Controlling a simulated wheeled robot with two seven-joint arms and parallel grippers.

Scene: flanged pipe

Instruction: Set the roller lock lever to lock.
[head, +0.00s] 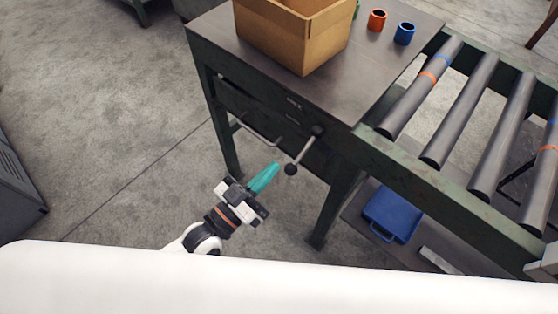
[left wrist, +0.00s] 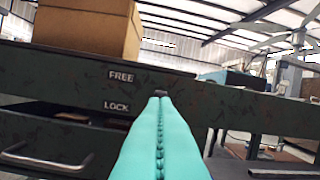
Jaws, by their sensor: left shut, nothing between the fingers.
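The roller lock lever (head: 305,150) is a metal rod on the front side of the workbench. It runs from a dark pivot to a black ball knob (head: 291,169) that stands out towards me. My left gripper (head: 274,168) has teal fingers, shut and empty, with the tips just left of the knob. I cannot tell whether they touch it. In the left wrist view the shut fingers (left wrist: 161,100) cover most of the lever; a small dark part shows above the tips. The labels FREE (left wrist: 121,76) and, below it, LOCK (left wrist: 116,106) are left of the tips.
A cardboard box (head: 300,40), an orange cup (head: 377,20) and a blue cup (head: 404,33) stand on the workbench (head: 345,85). A roller conveyor (head: 460,110) adjoins it at right. A blue case (head: 392,213) lies on the lower shelf. A drawer handle (left wrist: 45,158) is left of the lever.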

